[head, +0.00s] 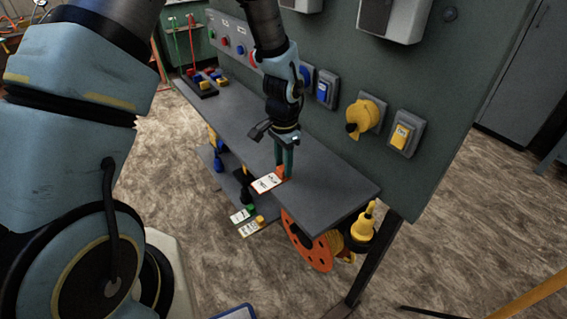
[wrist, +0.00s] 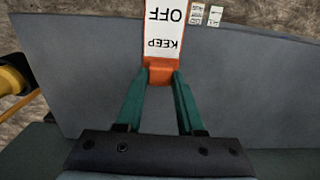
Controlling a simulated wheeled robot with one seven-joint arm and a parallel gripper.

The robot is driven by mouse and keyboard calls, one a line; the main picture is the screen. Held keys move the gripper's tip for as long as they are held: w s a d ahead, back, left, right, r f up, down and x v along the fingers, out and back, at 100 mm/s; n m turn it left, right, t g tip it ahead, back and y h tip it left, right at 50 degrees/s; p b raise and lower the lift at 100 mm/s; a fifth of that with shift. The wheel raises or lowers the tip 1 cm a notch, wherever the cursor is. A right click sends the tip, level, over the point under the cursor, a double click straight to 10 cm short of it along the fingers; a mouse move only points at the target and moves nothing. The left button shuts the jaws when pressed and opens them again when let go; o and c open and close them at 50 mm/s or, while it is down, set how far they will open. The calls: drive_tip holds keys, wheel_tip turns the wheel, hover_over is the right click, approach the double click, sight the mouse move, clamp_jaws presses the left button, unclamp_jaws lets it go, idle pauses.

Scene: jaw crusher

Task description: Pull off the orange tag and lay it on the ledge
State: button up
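The orange tag (wrist: 163,32) has a white face reading "KEEP OFF", an orange border and an orange block at one end. It also shows in the head view (head: 267,183). My gripper (wrist: 161,76) points down with its green fingers closed on either side of the orange block. It also shows in the head view (head: 283,168). The grey ledge (head: 325,185) runs along the panel under the gripper. The tag's white end reaches past the ledge's front edge. I cannot tell whether the block touches the ledge top.
Sockets, including a yellow plug (head: 364,116), line the green panel (head: 440,75) behind the ledge. A rack (head: 203,84) of coloured pieces stands at the ledge's far left. Below are more white tags (head: 250,228) and an orange reel (head: 308,243). The ledge's right part is bare.

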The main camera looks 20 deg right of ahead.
drive_tip(key=o, duration=0.5)
drive_tip(key=shift+r, duration=0.1)
wheel_tip(320, 180, up, 11)
drive_tip(key=b, duration=0.1)
drive_tip(key=w+a+r+n, duration=0.2)
drive_tip(key=a+n, duration=0.1)
drive_tip(key=a, duration=0.5)
drive_tip(key=w+a+r+n, duration=0.1)
drive_tip(key=w+a+n, duration=0.25)
drive_tip(key=a, duration=0.45)
drive_tip(key=s+a+n, duration=0.1)
drive_tip(key=a+n, duration=0.1)
drive_tip(key=a, duration=0.3)
drive_tip(key=s+a+r+n+t, duration=0.1)
drive_tip(key=s+a+n, duration=0.1)
drive_tip(key=a, duration=0.3)
drive_tip(key=s+a+r+n, duration=0.1)
drive_tip(key=a+n, duration=0.3)
drive_tip(key=a, duration=0.1)
drive_tip(key=shift+s+a+r+t, duration=0.1)
drive_tip(key=shift+s+t, duration=0.2)
